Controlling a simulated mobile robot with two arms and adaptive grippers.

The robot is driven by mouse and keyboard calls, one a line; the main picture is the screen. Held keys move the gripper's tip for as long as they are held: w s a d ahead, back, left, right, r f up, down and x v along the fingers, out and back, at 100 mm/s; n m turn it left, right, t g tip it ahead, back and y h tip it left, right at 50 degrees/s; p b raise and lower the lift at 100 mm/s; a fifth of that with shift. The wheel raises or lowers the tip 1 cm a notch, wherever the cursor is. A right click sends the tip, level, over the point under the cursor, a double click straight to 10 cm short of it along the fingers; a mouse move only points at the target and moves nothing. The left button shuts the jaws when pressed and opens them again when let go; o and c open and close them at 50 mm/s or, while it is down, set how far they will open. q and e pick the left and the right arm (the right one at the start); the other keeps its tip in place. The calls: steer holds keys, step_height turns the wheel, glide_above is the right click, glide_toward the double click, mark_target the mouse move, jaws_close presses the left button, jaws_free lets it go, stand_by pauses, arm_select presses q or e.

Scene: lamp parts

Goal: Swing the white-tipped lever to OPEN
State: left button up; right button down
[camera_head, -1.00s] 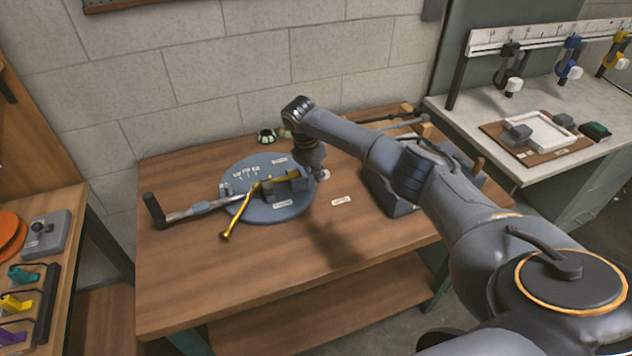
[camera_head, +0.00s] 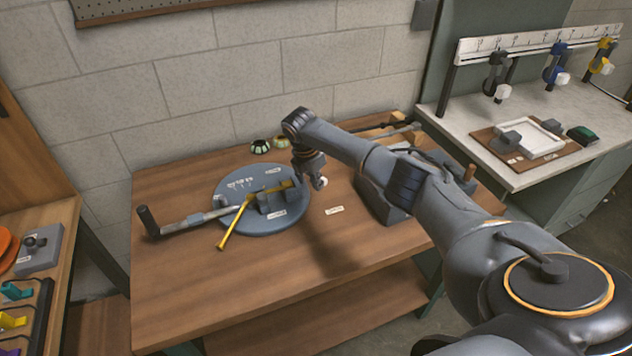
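A small white tip (camera_head: 322,183) shows at the lower right of my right gripper (camera_head: 313,178), just off the right edge of the round blue-grey plate (camera_head: 236,226). The rest of that lever is hidden behind the gripper or too small to make out. My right gripper points down over this spot, touching or very close to the tip; its fingers are too small and dark to tell if they are open or shut. A white label (camera_head: 334,210) lies on the table right of the plate; its text is not readable. My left gripper is out of view.
On the wooden table (camera_head: 180,300), a yellow bar (camera_head: 232,228) and a black-handled grey lever (camera_head: 185,222) cross the plate's left side. A dark grey device (camera_head: 382,200) stands under my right arm. Two small round items (camera_head: 261,146) sit behind. The table's front is clear.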

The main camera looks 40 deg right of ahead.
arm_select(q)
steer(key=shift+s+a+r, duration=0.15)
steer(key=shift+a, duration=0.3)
arm_select(e)
steer(key=s+a+r, duration=0.1)
steer(key=a+r, duration=0.5)
steer(key=r, duration=0.3)
steer(key=shift+a+r, duration=0.2)
steer(key=shift+r, duration=0.2)
steer(key=shift+d, duration=0.1)
steer(key=shift+s+f, duration=0.1)
